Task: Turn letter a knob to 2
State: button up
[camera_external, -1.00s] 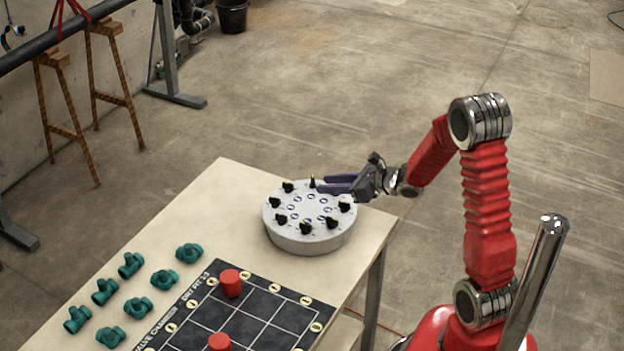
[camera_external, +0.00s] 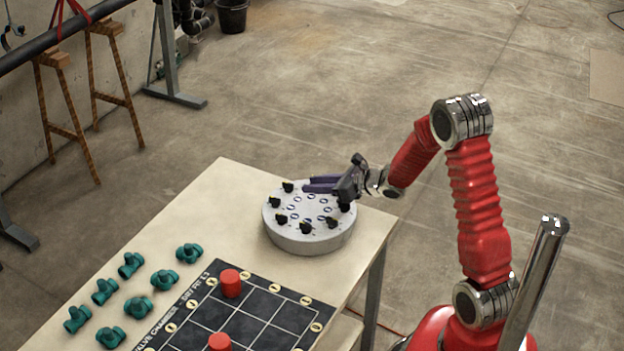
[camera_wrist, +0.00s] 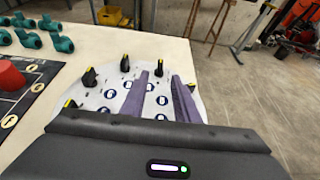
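The round grey dial plate (camera_external: 308,240) sits near the table's far right corner, with several black knobs around its rim and round blue-and-white letter marks inside the ring. I cannot read which mark is letter a. My gripper (camera_external: 308,184) is over the far side of the plate. In the wrist view, its two purple fingers (camera_wrist: 163,95) are apart with no knob visibly between them. Black knobs with yellow tips stand to the left of the fingers, such as a far knob (camera_wrist: 125,63) and a left knob (camera_wrist: 90,77). Knobs under the fingers and gripper body are hidden.
A black grid board (camera_external: 245,315) with red cylinders (camera_external: 231,283) lies in front of the plate. Several teal valve pieces (camera_external: 138,307) stand at the left of the table (camera_external: 222,190). The table surface behind the plate is clear.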

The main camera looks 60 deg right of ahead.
aim_at(293, 185)
jog(key=x, duration=0.8)
jog(key=shift+w, duration=0.1)
grip_shut()
jog(key=shift+f, duration=0.1)
